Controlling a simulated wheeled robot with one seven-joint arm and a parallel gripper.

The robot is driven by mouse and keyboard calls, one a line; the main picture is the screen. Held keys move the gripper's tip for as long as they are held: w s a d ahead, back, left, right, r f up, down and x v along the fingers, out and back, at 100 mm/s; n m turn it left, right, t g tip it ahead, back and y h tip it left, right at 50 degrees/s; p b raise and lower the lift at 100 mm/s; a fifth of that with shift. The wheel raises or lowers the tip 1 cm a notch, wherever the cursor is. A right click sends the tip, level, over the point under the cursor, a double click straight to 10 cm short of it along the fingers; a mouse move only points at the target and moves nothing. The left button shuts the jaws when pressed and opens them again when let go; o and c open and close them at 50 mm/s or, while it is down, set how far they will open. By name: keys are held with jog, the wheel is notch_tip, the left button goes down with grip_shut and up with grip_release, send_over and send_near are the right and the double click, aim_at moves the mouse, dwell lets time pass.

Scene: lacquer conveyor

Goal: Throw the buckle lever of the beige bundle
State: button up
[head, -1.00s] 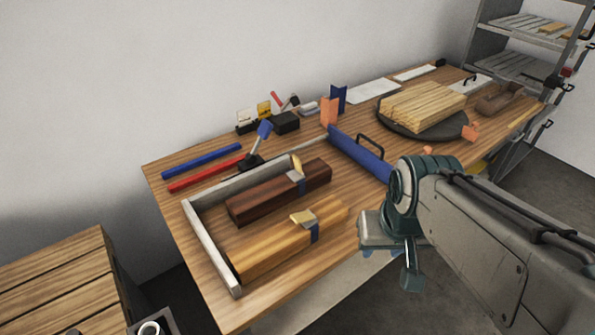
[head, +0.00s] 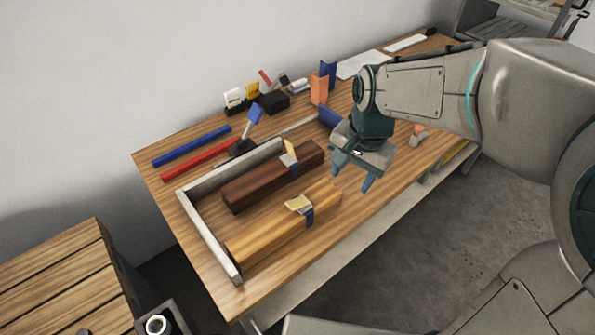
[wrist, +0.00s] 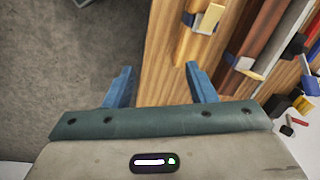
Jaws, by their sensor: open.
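The beige bundle (head: 260,235) is a long light-wood bundle at the table's front edge, with a dark blue strap (head: 309,215) around it. Its pale yellow buckle lever (head: 299,203) lies at a low tilt over the strap. The lever also shows in the wrist view (wrist: 211,18), at the top right of centre. My gripper (head: 352,178) is open and empty, with blue fingers pointing down. It hovers to the right of the bundle's right end, apart from it. In the wrist view the spread fingers (wrist: 160,82) have nothing between them.
A dark brown bundle (head: 250,188), its lever more upright, lies behind the beige one. A grey L-shaped rail (head: 208,238) borders both at left and back. Red (head: 200,158) and blue (head: 190,146) bars and a blue-topped lever stand (head: 245,142) are further back.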

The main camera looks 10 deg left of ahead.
aim_at(291, 204)
jog(key=w+a+f+m+h+p, duration=0.1)
jog(key=w+a+f+m+p, duration=0.15)
jog(key=a, duration=1.05)
jog(key=shift+m+g, duration=0.4)
jog(key=shift+m, duration=0.05)
notch_tip(291, 204, down, 14)
jog(key=shift+w+r+p, duration=0.15)
jog(key=shift+r+p, duration=0.05)
jog(key=shift+p, duration=0.5)
jog(key=c, duration=1)
